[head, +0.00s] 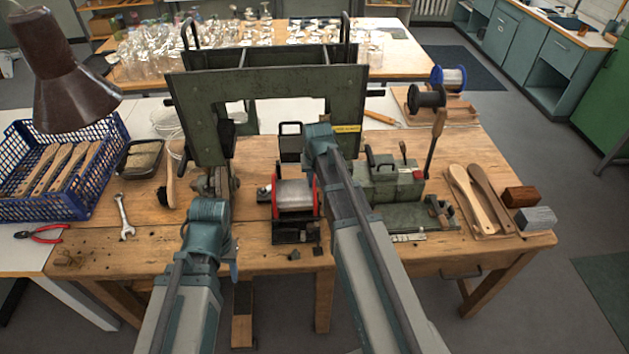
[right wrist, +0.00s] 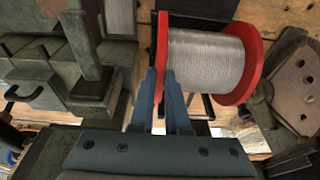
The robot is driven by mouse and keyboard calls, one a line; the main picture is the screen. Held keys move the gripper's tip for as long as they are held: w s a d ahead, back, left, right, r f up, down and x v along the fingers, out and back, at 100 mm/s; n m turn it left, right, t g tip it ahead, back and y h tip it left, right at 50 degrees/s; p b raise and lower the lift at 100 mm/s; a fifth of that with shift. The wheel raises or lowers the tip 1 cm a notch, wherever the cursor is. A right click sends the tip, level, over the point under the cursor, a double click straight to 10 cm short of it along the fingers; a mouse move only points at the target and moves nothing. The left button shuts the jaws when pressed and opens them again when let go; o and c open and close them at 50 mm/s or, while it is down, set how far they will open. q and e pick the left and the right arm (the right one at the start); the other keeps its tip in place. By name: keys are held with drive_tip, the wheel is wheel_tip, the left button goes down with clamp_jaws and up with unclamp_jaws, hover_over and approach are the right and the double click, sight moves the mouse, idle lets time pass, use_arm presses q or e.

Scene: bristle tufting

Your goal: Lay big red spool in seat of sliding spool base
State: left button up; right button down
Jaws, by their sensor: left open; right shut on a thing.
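The big red spool (head: 295,198), wound with grey wire between red flanges, is in the middle of the bench in the head view. It fills the upper middle of the right wrist view (right wrist: 205,62). My right gripper (right wrist: 165,92) is shut on its near red flange. The dark sliding spool base (head: 290,232) shows under and in front of the spool. Whether the spool rests in its seat or hangs just above it cannot be told. My left gripper (head: 234,262) is open, low at the bench's front edge, apart from the spool; its fingers are mostly hidden.
A green machine frame (head: 265,88) stands behind the spool. A green block-like fixture (head: 390,185) is close to the right of my right arm. Brush handles (head: 478,200), a blue crate (head: 70,150), a wrench (head: 126,218) and red pliers (head: 40,234) lie to the sides.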

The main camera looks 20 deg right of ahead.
drive_tip(key=shift+f, duration=0.25)
drive_tip(key=shift+c, duration=2.1)
unclamp_jaws()
drive_tip(key=shift+r, duration=0.2)
drive_tip(key=shift+r+p, duration=3.4)
drive_tip(key=s+a+f+n+g+b, duration=0.2)
drive_tip(key=s+a+n, duration=0.5)
drive_tip(key=s+a, duration=1.2)
drive_tip(key=shift+s+f+g+h+b, duration=0.3)
drive_tip(key=shift+s+f+g+b, duration=0.25)
drive_tip(key=shift+s, duration=0.5)
